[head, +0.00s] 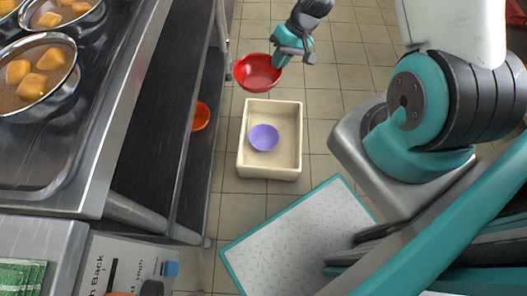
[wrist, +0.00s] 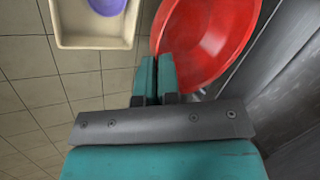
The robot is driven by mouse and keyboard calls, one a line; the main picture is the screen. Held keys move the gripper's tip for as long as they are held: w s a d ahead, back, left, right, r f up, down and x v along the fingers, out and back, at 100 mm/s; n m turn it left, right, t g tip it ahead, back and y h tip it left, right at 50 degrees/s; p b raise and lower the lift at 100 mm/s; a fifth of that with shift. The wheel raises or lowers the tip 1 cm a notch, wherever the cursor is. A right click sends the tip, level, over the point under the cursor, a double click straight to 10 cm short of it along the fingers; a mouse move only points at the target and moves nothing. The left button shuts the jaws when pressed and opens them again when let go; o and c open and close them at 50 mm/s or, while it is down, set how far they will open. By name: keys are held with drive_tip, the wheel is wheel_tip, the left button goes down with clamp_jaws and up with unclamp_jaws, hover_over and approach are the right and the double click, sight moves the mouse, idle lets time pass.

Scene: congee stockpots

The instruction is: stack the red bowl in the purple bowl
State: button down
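The red bowl (head: 257,73) hangs in the air, just beyond the far end of the cream bin in the head view. My gripper (head: 281,57) is shut on its right rim. In the wrist view the red bowl (wrist: 205,38) fills the upper right, with its rim at my gripper's fingers (wrist: 157,75), which are close together. The purple bowl (head: 264,137) sits inside the cream bin (head: 287,172), its opening facing up. It also shows partly at the top left of the wrist view (wrist: 108,5), cut by the frame edge.
An orange bowl (head: 201,116) sits on the lower shelf (head: 160,150) of the steel counter at left. Pots of food (head: 38,75) stand on the counter top.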

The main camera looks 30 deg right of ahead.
drive_tip(key=shift+m+t, duration=0.3)
drive_tip(key=shift+m, duration=0.2)
drive_tip(key=d+f+b, duration=0.1)
drive_tip(key=f+b, duration=0.9)
drive_tip(key=f, duration=0.4)
drive_tip(key=w+d+f+b, duration=0.1)
drive_tip(key=f+b, duration=0.9)
drive_tip(key=f, duration=0.4)
drive_tip(key=d+f+b, duration=0.1)
drive_tip(key=f+b, duration=0.9)
drive_tip(key=f, duration=0.4)
drive_tip(key=shift+w+d+f+b, duration=0.15)
drive_tip(key=shift+w+b, duration=0.1)
drive_tip(key=shift+b, duration=0.15)
drive_tip(key=c, duration=1.7)
unclamp_jaws()
drive_tip(key=o, duration=0.4)
drive_tip(key=shift+c, duration=0.2)
